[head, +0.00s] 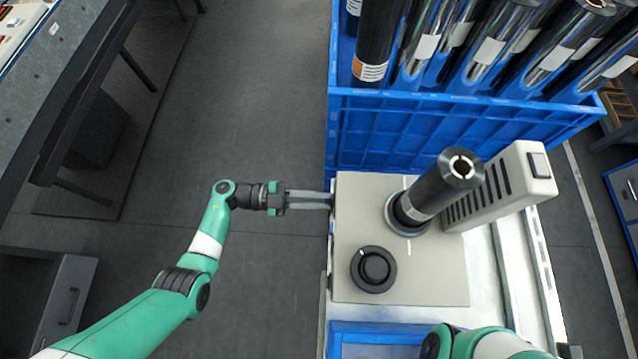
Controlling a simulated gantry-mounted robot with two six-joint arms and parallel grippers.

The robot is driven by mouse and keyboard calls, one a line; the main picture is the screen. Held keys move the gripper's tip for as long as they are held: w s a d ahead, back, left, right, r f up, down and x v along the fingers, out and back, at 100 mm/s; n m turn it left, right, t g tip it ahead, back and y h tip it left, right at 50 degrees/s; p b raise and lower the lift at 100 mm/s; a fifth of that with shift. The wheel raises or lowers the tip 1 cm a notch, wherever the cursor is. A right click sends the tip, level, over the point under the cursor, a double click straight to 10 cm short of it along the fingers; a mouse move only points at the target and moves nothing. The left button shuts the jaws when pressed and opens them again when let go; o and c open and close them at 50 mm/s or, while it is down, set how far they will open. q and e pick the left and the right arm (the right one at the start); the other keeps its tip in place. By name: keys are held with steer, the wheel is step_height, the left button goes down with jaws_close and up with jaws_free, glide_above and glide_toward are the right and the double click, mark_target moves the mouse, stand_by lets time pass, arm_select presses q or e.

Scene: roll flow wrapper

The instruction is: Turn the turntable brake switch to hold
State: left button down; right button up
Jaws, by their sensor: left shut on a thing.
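The turntable unit is a beige box (360,280) with a black upright spindle (435,190) on a round base and a black round dial (373,269) with a pale mark on top. My left gripper (329,200) comes in level from the left, its fingers close together at the box's left side near the back corner. It is shut on the turntable brake switch (332,212), a small dark part on that side, mostly hidden by the fingertips and the box edge. Its setting cannot be read. My right arm shows at the bottom right; its gripper is out of view.
A blue crate (420,125) with several dark and shiny rolls stands just behind the box. A beige housing with slots (500,190) rises to the right of the spindle. Another blue bin (375,330) is in front. The floor left of the box is clear around my left arm.

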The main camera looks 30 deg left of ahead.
arm_select(q)
steer(key=c, duration=0.9)
jaws_free()
steer(key=shift+o, duration=0.2)
steer(key=v, duration=1.1)
steer(key=shift+s+a+p, duration=0.15)
steer(key=shift+a+p, duration=0.2)
steer(key=shift+p, duration=0.1)
